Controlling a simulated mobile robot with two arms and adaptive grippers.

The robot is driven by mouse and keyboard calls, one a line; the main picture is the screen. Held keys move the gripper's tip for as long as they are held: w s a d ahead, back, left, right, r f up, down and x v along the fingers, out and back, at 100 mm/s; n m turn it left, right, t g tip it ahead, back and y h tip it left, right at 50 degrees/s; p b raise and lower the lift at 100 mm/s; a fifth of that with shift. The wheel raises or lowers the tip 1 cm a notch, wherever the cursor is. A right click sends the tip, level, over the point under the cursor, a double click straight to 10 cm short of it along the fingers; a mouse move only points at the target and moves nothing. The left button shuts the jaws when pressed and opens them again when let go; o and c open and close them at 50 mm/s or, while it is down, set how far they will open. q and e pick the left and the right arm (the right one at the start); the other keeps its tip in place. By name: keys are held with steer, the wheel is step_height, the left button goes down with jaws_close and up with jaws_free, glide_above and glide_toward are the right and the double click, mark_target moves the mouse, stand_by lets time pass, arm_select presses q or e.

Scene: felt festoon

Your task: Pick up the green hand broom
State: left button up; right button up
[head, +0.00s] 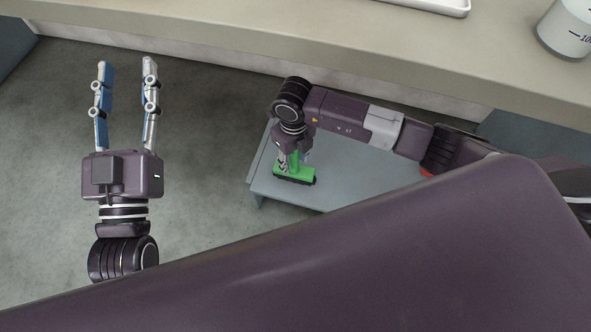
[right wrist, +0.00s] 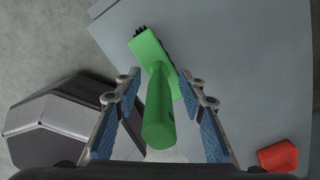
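The green hand broom (head: 296,172) rests on a low grey table (head: 325,180), its dark bristles just showing along its lower edge. In the right wrist view the broom's handle (right wrist: 159,110) points up toward the camera, and its green head lies beyond. My right gripper (right wrist: 165,92) is open, with one blue-padded finger on each side of the handle and gaps showing on both sides. In the head view my right gripper (head: 294,158) is above the broom and partly covers it. My left gripper (head: 126,70) is open and empty over the floor at the left.
A red object (right wrist: 278,157) lies on the grey table to the right of the broom. A long beige counter (head: 300,45) runs along the back, with a white tray (head: 440,6) and a marked container (head: 570,28) on it. Bare floor (head: 205,130) lies between my left gripper and the table.

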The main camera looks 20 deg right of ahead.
steer(key=shift+c, duration=0.4)
jaws_close()
steer(key=shift+r, duration=0.1)
